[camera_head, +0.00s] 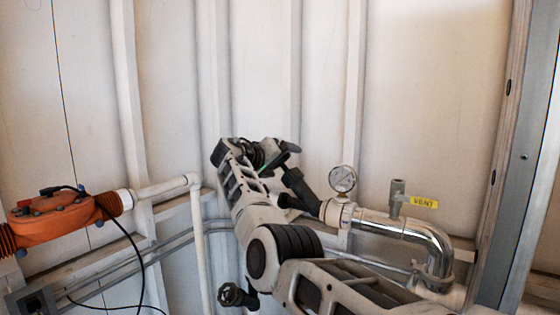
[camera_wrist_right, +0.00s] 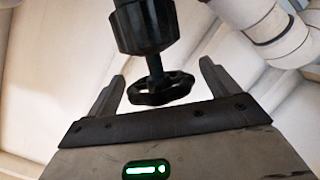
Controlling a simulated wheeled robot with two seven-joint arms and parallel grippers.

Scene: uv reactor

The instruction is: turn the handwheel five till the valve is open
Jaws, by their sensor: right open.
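The black handwheel (camera_wrist_right: 160,88) sits on a short stem under a black valve body (camera_wrist_right: 146,25) in the right wrist view. My right gripper (camera_wrist_right: 163,78) is open, with one finger on each side of the wheel. The wheel lies between the fingers, with visible gaps to both. In the head view my right gripper (camera_head: 272,158) is at the dark valve (camera_head: 300,188), and the wheel is hard to tell apart from the gripper there. Which number the wheel has cannot be read. My left gripper is not in view.
An orange reactor housing (camera_head: 65,218) is at left. Another dark handwheel (camera_head: 232,294) is low in the middle. A panelled wall stands behind.

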